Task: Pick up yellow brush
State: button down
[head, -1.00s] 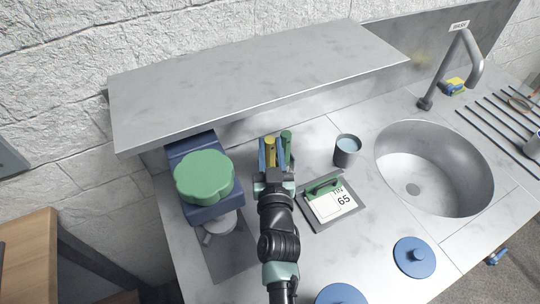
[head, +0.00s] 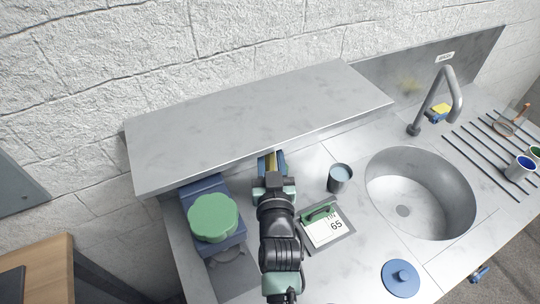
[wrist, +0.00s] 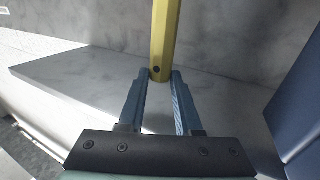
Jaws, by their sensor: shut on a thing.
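The brush's far part is hidden.
A grey shelf (head: 255,112) overhangs the gripper. A blue machine with a green lid (head: 213,217) stands to the left. A grey cup (head: 340,179) and a framed sign with a green handle (head: 325,228) are to the right, before the sink (head: 420,195).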

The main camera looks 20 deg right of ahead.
jog(key=b, duration=0.1)
jog(key=s+b, duration=0.1)
jog(key=shift+s+d+f+b, duration=0.2)
jog(key=shift+s+b, duration=0.05)
jog(key=shift+b, duration=0.05)
jog(key=s+d+b, duration=0.3)
jog(key=s+b, duration=0.5)
jog(key=s, duration=0.9)
jog(key=shift+s+d+r, duration=0.15)
jog(key=shift+s+r, duration=0.25)
